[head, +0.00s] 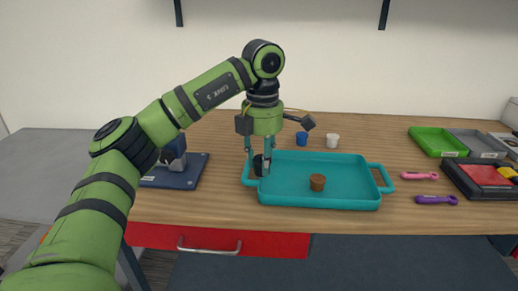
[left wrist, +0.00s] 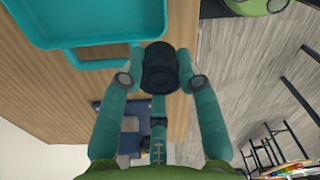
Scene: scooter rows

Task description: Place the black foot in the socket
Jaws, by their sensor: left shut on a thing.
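My left gripper (head: 258,158) points down over the left end of the teal tray. It is shut on the black foot (left wrist: 160,68), a dark round ribbed piece between its teal fingers. In the head view the fingers partly hide the foot (head: 258,165). A dark blue base plate (head: 187,180) with an upright grey-blue block (head: 174,155) lies left of the tray, partly behind my left arm. I cannot make out for certain which part is the socket. My right gripper is not in view.
A brown cup-like piece (head: 317,182) stands in the teal tray (head: 345,202). A blue cup (head: 302,139) and a white cup (head: 332,141) stand behind it. Pink (head: 420,176) and purple (head: 436,200) scoops lie to the right, near a green tray (head: 436,141).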

